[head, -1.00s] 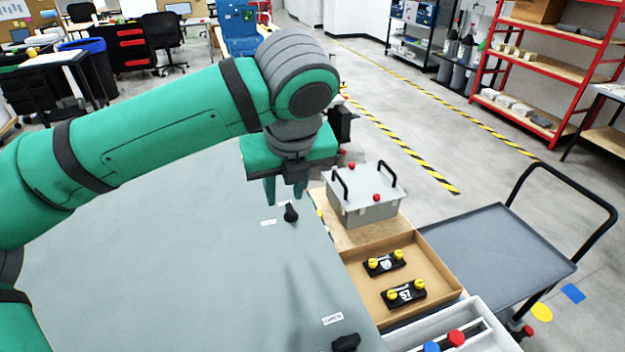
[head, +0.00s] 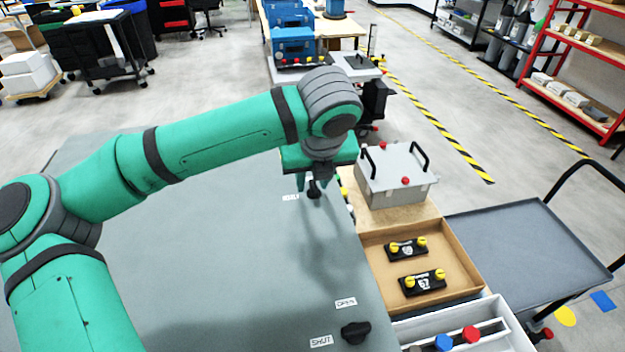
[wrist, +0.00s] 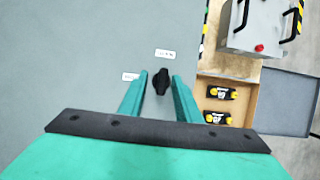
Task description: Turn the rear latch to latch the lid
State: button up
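The rear latch (head: 314,191) is a small black knob at the far end of the large grey lid (head: 220,240). In the wrist view the rear latch (wrist: 161,82) is a narrow knob lying roughly up and down the picture, between the fingertips. My gripper (head: 313,183) is open over it, with one finger on each side; in the wrist view my gripper (wrist: 160,78) shows a gap on both sides of the knob. Two white labels sit by the latch, one above it (wrist: 166,54) and one to its left (wrist: 130,76); their text is too small to read.
A second black latch (head: 355,333) is at the near edge, beside labels OPEN (head: 346,302) and SHUT (head: 321,341). Right of the lid are a grey box with black handles (head: 398,185), a wooden tray (head: 375,285) holding two black modules, and a grey cart (head: 525,245).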

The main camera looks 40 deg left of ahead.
jog(key=shift+w+d+f, duration=0.15)
jog(key=shift+d+f, duration=0.05)
grip_shut()
jog(key=shift+a, duration=0.1)
